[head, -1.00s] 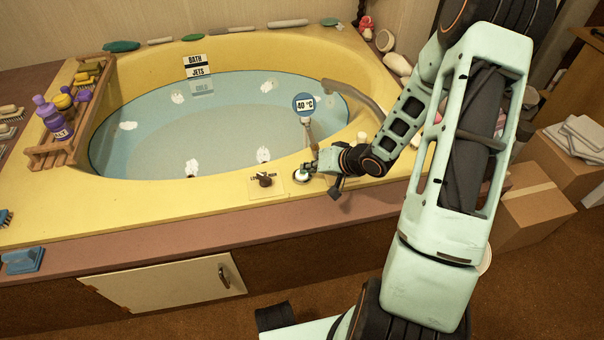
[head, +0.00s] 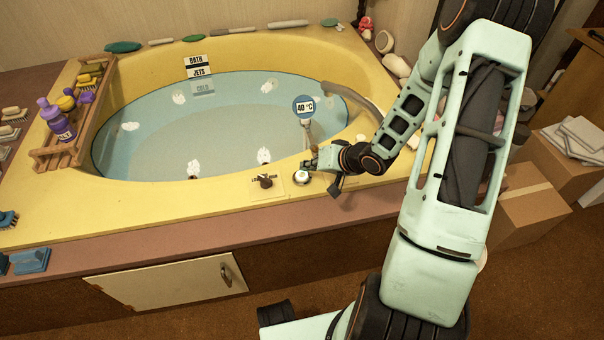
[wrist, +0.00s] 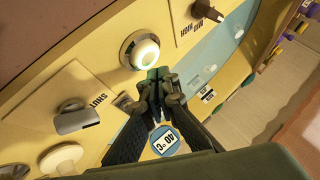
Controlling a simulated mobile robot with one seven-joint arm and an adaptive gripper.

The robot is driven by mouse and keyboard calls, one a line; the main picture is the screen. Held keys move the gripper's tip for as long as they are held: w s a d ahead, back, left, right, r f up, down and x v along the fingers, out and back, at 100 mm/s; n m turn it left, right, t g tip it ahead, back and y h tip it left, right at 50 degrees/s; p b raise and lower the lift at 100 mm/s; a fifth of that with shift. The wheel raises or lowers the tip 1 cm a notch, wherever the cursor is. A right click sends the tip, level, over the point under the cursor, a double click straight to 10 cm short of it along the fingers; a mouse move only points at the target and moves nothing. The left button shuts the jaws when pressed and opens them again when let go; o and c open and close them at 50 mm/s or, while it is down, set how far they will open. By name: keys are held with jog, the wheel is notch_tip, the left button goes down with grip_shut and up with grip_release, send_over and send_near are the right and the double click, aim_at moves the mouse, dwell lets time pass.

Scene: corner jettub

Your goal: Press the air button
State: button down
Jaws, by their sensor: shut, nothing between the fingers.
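A round button (wrist: 140,51) with a metal rim and a glowing whitish centre sits on the tub's yellow rim. I take it for the air button; I can read no label naming it. In the head view the button (head: 302,177) lies right of a dark knob. My gripper (wrist: 159,74) is shut and empty, its fingertips just beside the button in the wrist view. In the head view my gripper (head: 310,165) is close by, just behind the button. A small gap seems to show between them, but I cannot judge the height.
A dark knob (head: 265,181) stands left of the button. A metal lever (wrist: 72,118) on a plate reading "SHUT" and a white round knob (wrist: 61,158) are nearby. A round "40 °C" sign (head: 305,106) and a tub spout (head: 352,97) stand behind my gripper.

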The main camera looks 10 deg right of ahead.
aim_at(308, 175)
jog(key=shift+r+p, duration=2.65)
jog(key=shift+r, duration=0.15)
jog(key=shift+f, duration=0.1)
